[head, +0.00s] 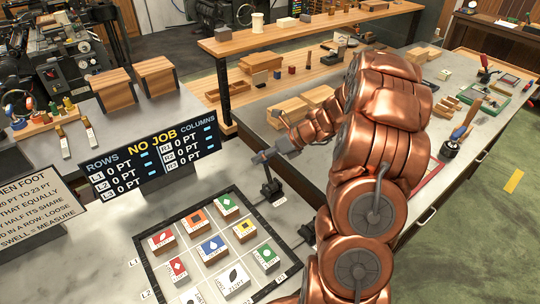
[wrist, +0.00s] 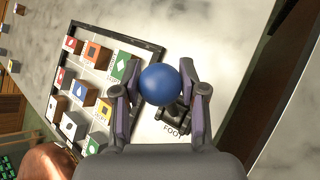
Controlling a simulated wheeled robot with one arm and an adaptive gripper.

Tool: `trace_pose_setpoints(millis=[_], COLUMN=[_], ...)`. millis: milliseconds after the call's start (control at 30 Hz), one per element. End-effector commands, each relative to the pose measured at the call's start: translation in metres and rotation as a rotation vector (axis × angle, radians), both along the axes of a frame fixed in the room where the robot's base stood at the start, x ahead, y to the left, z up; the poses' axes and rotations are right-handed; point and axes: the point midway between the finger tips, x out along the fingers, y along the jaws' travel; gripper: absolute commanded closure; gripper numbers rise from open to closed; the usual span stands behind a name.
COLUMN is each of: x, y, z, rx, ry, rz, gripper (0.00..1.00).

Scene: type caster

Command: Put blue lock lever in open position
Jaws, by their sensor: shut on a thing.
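The blue lock lever shows in the wrist view as a round blue knob (wrist: 160,85) above a dark base (wrist: 175,112) labelled FOOT. My gripper (wrist: 160,72) has one finger on each side of the knob and is shut on it. The knob hides the lever's shaft, so I cannot tell its tilt from the wrist view. In the head view, my gripper (head: 262,157) is above a small dark stand (head: 271,188) at the upper right of the tile board; the blue knob is not distinguishable there.
The framed tile board (head: 175,218) holds several picture blocks beside my gripper. A black NO JOB sign (head: 150,157) stands behind it. A second dark stand (head: 308,232) is close to my arm. Wooden blocks (head: 290,110) lie farther back. Bare counter (wrist: 215,40) lies right of the board.

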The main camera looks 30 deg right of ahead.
Motion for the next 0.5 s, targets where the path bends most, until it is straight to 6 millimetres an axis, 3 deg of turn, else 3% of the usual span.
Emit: trace_pose_setpoints(millis=[367,400,500], x=[0.0011,0.001,0.0009], y=[0.0013,0.0012,0.0009], z=[-0.0013,-0.0012,-0.0013], rx=[-0.002,-0.002,-0.002], ry=[0.003,0.003,0.003], rz=[0.002,0.002,0.002], gripper=[1.0,0.55,0.45])
